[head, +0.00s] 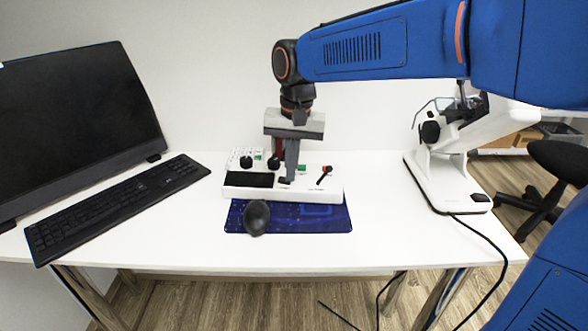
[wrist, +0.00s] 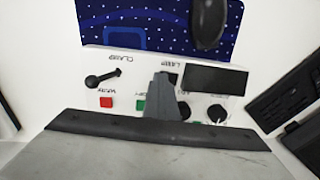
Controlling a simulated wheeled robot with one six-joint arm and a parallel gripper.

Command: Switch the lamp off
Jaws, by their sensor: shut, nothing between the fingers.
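A white control box (head: 335,192) stands on the desk below my gripper, and it also fills the middle of the wrist view (wrist: 90,70). A small black switch (wrist: 174,77) sits beside the dark display, under an upside-down label that seems to read LAMP; it also shows in the head view (head: 285,180). My gripper (head: 289,178) is shut and empty, pointing down at the switch. In the wrist view its fingertips (wrist: 163,80) partly cover the switch. I cannot tell whether they touch it, nor which way it is set. No lit lamp is clearly visible.
The box also carries a display (wrist: 215,78), a black lever (wrist: 103,78), knobs (wrist: 217,113), a red button (wrist: 106,101) and a green button (wrist: 140,105). A mouse (head: 256,217) lies on a blue mat (head: 320,218) in front. A keyboard (head: 115,208), monitor (head: 75,125) and white microscope (head: 440,180) flank it.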

